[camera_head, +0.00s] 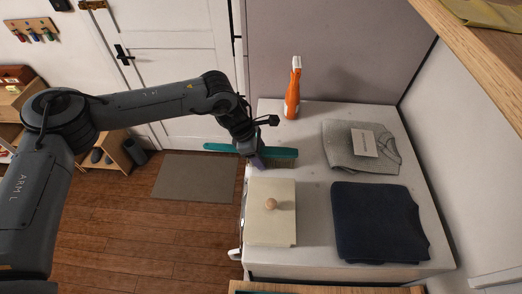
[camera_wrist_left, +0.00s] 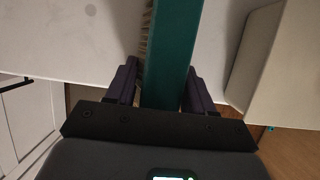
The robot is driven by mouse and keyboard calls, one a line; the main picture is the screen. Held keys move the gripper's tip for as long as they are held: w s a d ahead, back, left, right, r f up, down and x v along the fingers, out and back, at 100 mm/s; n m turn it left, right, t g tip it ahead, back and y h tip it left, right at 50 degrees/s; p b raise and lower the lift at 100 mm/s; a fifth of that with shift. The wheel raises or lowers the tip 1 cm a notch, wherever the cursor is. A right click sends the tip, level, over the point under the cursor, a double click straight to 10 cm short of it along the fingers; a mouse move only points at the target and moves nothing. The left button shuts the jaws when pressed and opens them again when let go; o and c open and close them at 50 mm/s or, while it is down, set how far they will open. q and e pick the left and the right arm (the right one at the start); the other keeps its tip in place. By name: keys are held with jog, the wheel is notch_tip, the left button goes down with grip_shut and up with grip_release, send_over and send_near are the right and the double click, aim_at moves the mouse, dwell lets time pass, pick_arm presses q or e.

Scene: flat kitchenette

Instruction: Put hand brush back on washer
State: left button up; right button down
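The hand brush (camera_head: 282,153) is teal with pale bristles. It lies crosswise over the washer's (camera_head: 312,218) left edge, its left end out past the edge and its right end over the white top. My left gripper (camera_head: 257,160) is around the brush near that edge. In the left wrist view, the fingers of my left gripper (camera_wrist_left: 162,88) sit on both sides of the teal brush (camera_wrist_left: 170,50), close against it. Bristles show along the brush's left side there. I cannot tell whether the bristles touch the washer top. My right gripper is not in view.
An orange spray bottle (camera_head: 291,100) stands at the back of the washer. A cream lidded box (camera_head: 271,230) is in front of the brush. A folded grey garment (camera_head: 343,151) and a dark blue one (camera_head: 378,222) lie to the right. Bare top shows between them.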

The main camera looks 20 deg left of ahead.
pick_arm(q)
jog(key=shift+o, duration=0.9)
jog(key=shift+s+d, duration=0.1)
jog(key=shift+r, duration=0.15)
jog(key=shift+r, duration=0.1)
jog(key=shift+r+p, duration=0.5)
jog(key=shift+r, duration=0.5)
jog(key=b+v, duration=0.2)
jog(key=v, duration=0.8)
jog(key=shift+a+r, duration=0.35)
jog(key=shift+r, duration=0.2)
